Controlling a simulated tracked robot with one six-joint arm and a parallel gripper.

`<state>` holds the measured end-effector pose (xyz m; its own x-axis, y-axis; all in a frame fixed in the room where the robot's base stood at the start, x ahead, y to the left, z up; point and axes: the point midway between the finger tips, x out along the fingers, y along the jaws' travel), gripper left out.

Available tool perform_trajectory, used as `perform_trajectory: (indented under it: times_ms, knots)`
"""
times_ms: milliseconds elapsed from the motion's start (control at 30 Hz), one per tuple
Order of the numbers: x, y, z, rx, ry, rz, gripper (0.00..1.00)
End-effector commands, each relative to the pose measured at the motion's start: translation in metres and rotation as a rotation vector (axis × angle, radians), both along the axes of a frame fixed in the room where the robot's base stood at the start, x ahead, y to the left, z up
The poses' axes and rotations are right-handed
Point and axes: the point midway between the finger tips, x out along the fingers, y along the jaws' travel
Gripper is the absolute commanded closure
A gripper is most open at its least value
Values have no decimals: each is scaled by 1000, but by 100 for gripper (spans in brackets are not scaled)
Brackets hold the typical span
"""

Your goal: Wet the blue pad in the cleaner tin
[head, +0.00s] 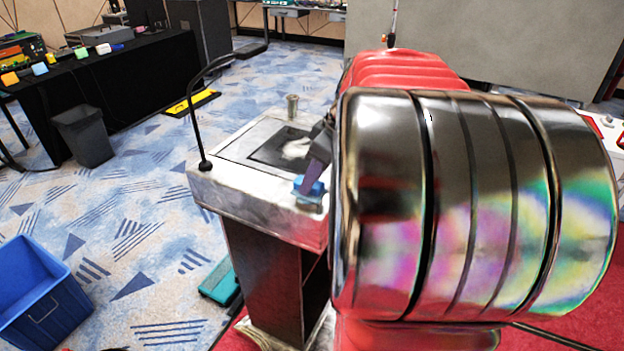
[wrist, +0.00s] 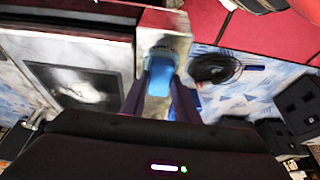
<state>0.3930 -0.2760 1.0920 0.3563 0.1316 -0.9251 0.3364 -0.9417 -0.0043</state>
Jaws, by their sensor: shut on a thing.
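The blue pad (head: 311,187) is at the near right corner of the lectern top, between the purple fingers of my gripper (head: 314,178). In the wrist view the pad (wrist: 161,72) sits at the tips of my gripper (wrist: 163,85), which is shut on it. I cannot tell whether the pad touches the lectern top. A small upright metal tin (head: 292,107), seemingly the cleaner tin, stands at the lectern's far edge, apart from the gripper. Its inside is not visible. My arm hides the lectern's right side in the head view.
The lectern (head: 232,196) has a dark inset panel (head: 258,151) with a whitish smear. A thin gooseneck microphone (head: 190,105) rises at its left corner. A blue bin (head: 42,300) and a dark bin (head: 83,135) stand on the floor. A black-draped table (head: 120,85) is at left.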

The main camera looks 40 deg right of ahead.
Motion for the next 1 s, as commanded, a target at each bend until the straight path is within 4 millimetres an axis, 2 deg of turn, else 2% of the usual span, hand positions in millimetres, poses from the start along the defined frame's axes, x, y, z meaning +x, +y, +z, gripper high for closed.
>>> perform_trajectory:
  times_ms: [1000]
  knots:
    - [1, -1, 60, -4, -5, 0, 90]
